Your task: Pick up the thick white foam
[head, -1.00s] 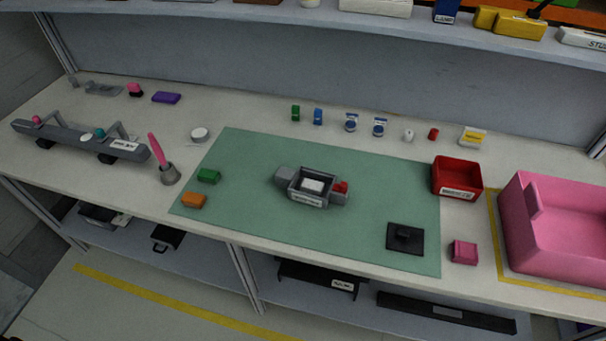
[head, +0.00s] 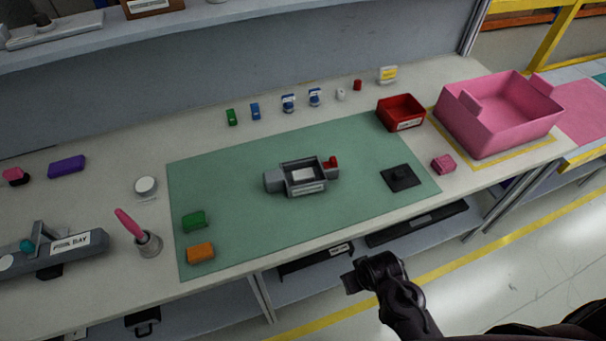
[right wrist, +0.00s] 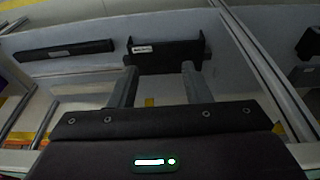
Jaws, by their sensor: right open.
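I cannot tell for sure which item is the thick white foam. A white block (head: 304,175) lies inside the open grey module (head: 275,181) on the green mat (head: 235,240). A round white disc (head: 145,185) lies on the table left of the mat. My right gripper (head: 352,283) is in front of the table edge, away from these things. In the right wrist view its two fingers (right wrist: 158,88) are apart with nothing between them. That view faces the under-table shelf, where a black part with a white label (right wrist: 165,52) shows. My left gripper is out of view.
A green block (head: 194,221) and an orange block (head: 201,253) are at the mat's left. A black square part (head: 401,178) and a red bin (head: 401,113) are at its right. A pink crate (head: 490,120) stands farther right. Small items line the back.

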